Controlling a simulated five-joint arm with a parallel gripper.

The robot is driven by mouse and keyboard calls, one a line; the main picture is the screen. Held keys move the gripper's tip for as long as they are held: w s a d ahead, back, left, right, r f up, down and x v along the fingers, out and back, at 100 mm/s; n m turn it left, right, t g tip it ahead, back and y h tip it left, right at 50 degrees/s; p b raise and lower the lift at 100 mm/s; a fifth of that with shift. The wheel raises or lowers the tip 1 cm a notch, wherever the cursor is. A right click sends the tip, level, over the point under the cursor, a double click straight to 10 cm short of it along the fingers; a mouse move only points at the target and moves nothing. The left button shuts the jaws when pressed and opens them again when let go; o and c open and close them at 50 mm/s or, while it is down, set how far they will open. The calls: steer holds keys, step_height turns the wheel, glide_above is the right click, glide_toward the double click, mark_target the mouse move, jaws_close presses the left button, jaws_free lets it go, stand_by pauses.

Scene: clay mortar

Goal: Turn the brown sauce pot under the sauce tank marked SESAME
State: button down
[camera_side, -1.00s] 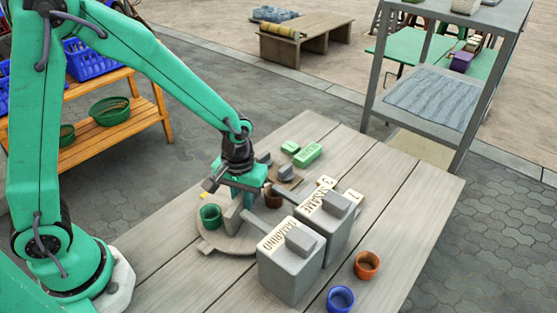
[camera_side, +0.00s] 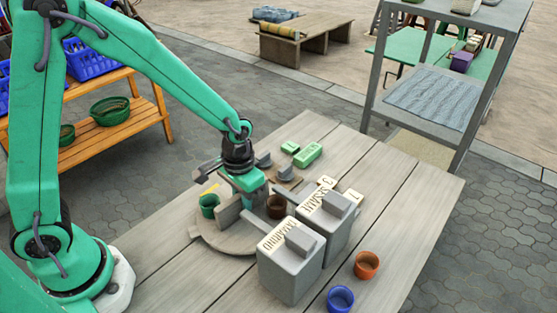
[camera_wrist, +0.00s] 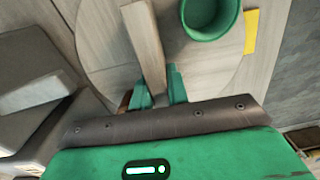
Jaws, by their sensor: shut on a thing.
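A round wooden turntable (camera_side: 215,238) lies on the table, with a raised wooden bar (camera_side: 228,212) across it. My gripper (camera_side: 243,196) is shut on this bar; the wrist view shows the green fingers either side of the bar (camera_wrist: 146,45). The brown sauce pot (camera_side: 277,207) stands upright at the turntable's right, close to the spout end of the grey tank marked SESAME (camera_side: 325,228); I cannot tell whether it is directly underneath. A green pot (camera_side: 209,206) stands at the turntable's left and also shows in the wrist view (camera_wrist: 208,18).
A second grey lettered tank (camera_side: 290,272) stands nearer, its spout reaching over the turntable. An orange pot (camera_side: 367,265) and a blue pot (camera_side: 340,299) stand right of the tanks. Green blocks (camera_side: 307,155) lie behind. A yellow marker (camera_wrist: 251,31) is beside the turntable.

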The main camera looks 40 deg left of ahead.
stand_by(0.4)
steer(key=c, duration=1.4)
jaws_free()
steer(key=shift+o, duration=0.2)
steer(key=shift+r, duration=3.85)
steer(key=shift+r, duration=0.1)
